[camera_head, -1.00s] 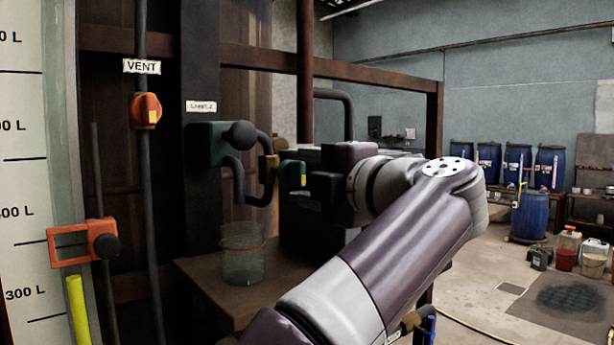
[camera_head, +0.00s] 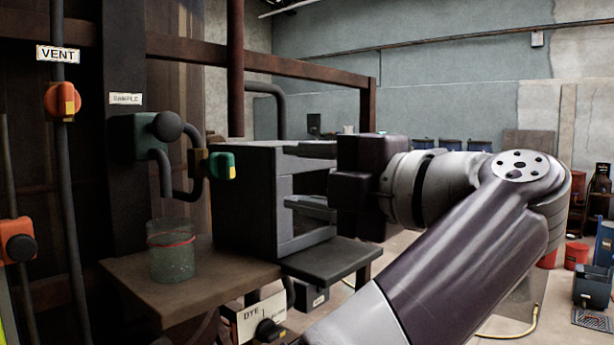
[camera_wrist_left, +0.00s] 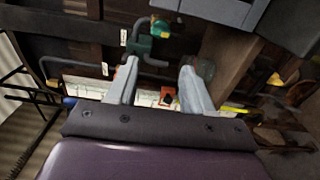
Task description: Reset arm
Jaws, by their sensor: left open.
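My left gripper (camera_head: 292,176) points left in the head view, in front of a dark grey box-shaped unit. Its two fingers are spread wide apart, one above the other, with nothing between them. In the left wrist view the left gripper (camera_wrist_left: 158,72) also shows with its fingers apart and empty. The left arm crosses the lower right of the head view. The sample valve with its green and yellow handle (camera_head: 222,166) is left of the gripper, apart from it. My right gripper is not in view.
A clear beaker (camera_head: 171,252) with a red band stands on a brown shelf (camera_head: 215,284). The dark grey unit (camera_head: 262,215) stands close behind the gripper, with a dark ledge (camera_head: 335,262) below. An orange vent valve (camera_head: 62,101) is at left.

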